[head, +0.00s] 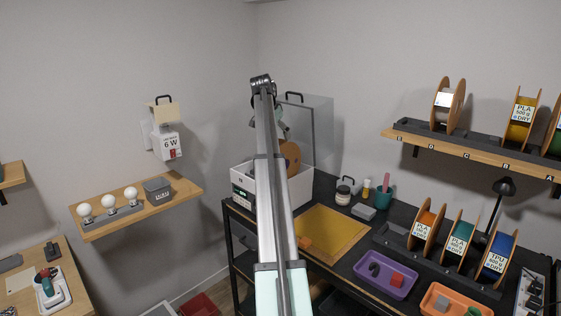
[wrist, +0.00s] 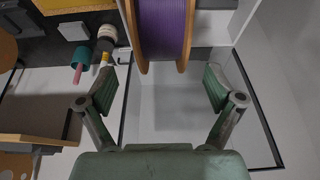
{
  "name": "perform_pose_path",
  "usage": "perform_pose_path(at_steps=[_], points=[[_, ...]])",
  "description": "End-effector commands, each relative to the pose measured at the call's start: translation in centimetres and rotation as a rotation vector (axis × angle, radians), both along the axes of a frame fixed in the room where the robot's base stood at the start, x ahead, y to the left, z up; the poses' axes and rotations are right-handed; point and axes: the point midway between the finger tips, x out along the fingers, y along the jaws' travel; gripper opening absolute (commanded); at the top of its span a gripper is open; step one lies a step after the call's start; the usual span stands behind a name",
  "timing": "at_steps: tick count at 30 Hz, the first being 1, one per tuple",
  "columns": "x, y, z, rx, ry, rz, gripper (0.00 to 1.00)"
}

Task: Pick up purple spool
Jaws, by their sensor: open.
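The purple spool (wrist: 165,25) shows at the top middle of the wrist view, with purple filament between two orange-brown flanges. It sits inside or against a white box. In the head view a brown flange (head: 290,155) shows at the white box (head: 243,187), partly hidden behind my arm; its purple filament is not visible there. My gripper (wrist: 158,88) is open and empty, its two fingers spread to either side just below the spool's near edge in the wrist view. I cannot tell the distance between the fingertips and the spool. In the head view the gripper is mostly hidden.
A clear enclosure (head: 318,120) stands behind the white box. The black bench (head: 340,270) holds a yellow mat (head: 330,233), a purple tray (head: 385,274), an orange tray (head: 450,304) and a rack of spools (head: 460,245). A wall shelf (head: 480,155) holds more spools.

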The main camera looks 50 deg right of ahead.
Motion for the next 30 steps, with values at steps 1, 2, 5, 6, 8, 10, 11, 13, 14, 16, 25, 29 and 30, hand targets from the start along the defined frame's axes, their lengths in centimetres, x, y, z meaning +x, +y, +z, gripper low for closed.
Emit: perform_pose_path(at_steps=[1,2,5,6,8,10,11,13,14,16,25,29,30], points=[[-0.1,-0.2,-0.5,0.001,0.001,0.0,0.92],[-0.1,-0.3,-0.8,0.001,0.001,0.0,0.92],[-0.1,-0.6,-1.4,0.0,0.0,0.0,0.92],[-0.1,-0.6,-1.5,0.0,0.0,0.0,0.92],[-0.1,-0.7,-1.7,0.0,0.0,0.0,0.92],[-0.1,-0.8,-1.9,0.0,0.0,0.0,0.92],[-0.1,-0.9,-2.1,0.001,0.001,0.0,0.92],[-0.1,-1.1,-2.7,0.001,0.002,0.0,0.92],[-0.1,-1.2,-3.0,0.001,0.001,0.001,0.92],[0.0,-1.5,-3.7,0.001,0.002,0.0,0.92],[0.0,-2.5,-6.5,0.0,0.0,0.001,0.92],[0.0,-2.5,-6.5,0.0,0.0,0.001,0.92],[0.0,-2.5,-6.5,0.0,0.0,0.001,0.85]])
